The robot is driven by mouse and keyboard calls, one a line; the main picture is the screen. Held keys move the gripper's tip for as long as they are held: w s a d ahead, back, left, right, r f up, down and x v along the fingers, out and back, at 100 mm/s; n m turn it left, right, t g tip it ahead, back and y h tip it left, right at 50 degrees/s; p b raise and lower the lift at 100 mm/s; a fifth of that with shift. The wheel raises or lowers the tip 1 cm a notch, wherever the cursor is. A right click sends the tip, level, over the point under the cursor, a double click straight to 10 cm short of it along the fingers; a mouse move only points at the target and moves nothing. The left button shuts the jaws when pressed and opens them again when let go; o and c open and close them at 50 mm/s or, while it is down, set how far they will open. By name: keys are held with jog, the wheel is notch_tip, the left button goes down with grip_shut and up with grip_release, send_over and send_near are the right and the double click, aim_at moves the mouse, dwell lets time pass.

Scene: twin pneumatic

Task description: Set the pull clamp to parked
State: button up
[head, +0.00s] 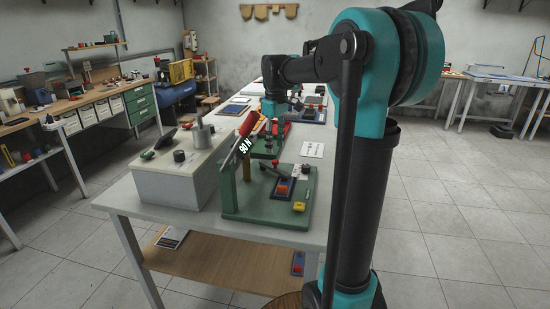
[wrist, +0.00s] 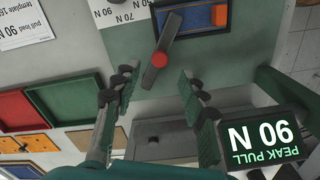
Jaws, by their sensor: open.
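In the wrist view, a dark grey lever with a round red cap (wrist: 160,60) stands out over a pale green plate; it looks like the pull clamp's handle, though I cannot be sure. It lies slanted, its upper end leaning right. My gripper (wrist: 157,80) is open, one finger on each side of the lever's lower end, with visible gaps and nothing held. Depth between fingers and lever is unclear. A black display (wrist: 265,137) reading 90 N, peak pull, sits upside down at lower right.
In the wrist view, red (wrist: 27,122) and green (wrist: 70,98) trays lie left, and a blue tray (wrist: 171,21) above.

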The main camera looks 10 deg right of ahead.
aim_at(275, 161)
notch_tip(275, 161, down, 6)
jog(key=shift+r, duration=0.1)
jog(key=shift+c, duration=0.2)
grip_shut()
dwell(0.4)
